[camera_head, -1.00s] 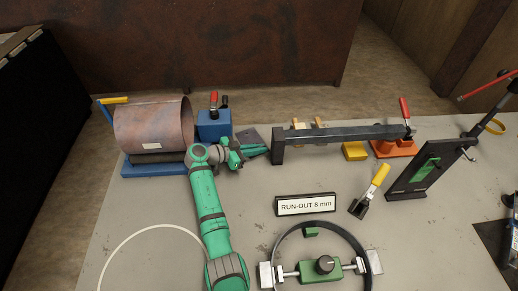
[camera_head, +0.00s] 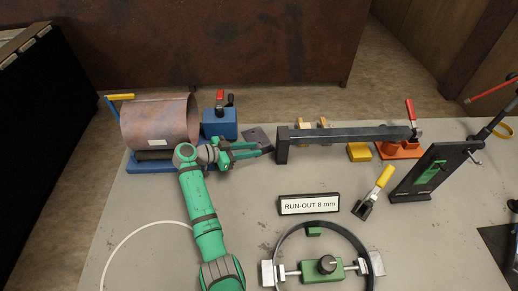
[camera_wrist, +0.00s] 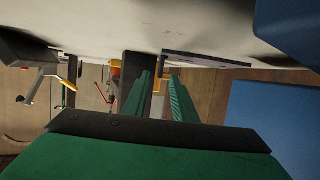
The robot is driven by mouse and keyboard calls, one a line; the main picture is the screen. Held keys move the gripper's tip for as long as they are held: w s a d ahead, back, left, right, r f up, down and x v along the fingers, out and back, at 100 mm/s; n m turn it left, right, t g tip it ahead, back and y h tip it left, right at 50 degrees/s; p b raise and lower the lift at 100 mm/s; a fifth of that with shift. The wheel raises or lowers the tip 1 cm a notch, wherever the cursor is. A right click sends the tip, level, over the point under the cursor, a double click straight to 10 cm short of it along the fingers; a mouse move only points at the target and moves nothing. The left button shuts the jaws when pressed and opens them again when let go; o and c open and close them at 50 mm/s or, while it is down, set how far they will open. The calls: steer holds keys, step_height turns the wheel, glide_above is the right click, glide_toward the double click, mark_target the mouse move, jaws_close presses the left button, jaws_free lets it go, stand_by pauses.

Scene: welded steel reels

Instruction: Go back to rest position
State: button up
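My green gripper (camera_head: 268,149) is above the table, between the blue block with the red-handled clamp and the near end of the dark steel bar. In the wrist view its two fingers (camera_wrist: 163,95) stand apart with a gap between them, and nothing is held. In the head view the fingers point right, towards the dark end of the bar (camera_head: 345,134); I cannot tell whether they touch it.
A rusty rolled cylinder (camera_head: 160,122) lies on a blue stand at the left. A blue clamp block (camera_head: 219,124) is close behind my gripper. A ring fixture (camera_head: 322,267), a RUN-OUT 8 mm sign (camera_head: 309,204) and a yellow-handled clamp (camera_head: 373,193) occupy the front.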

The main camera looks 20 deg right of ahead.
steer(key=shift+v, duration=0.9)
steer(key=shift+w, duration=0.1)
steer(key=shift+r, duration=0.1)
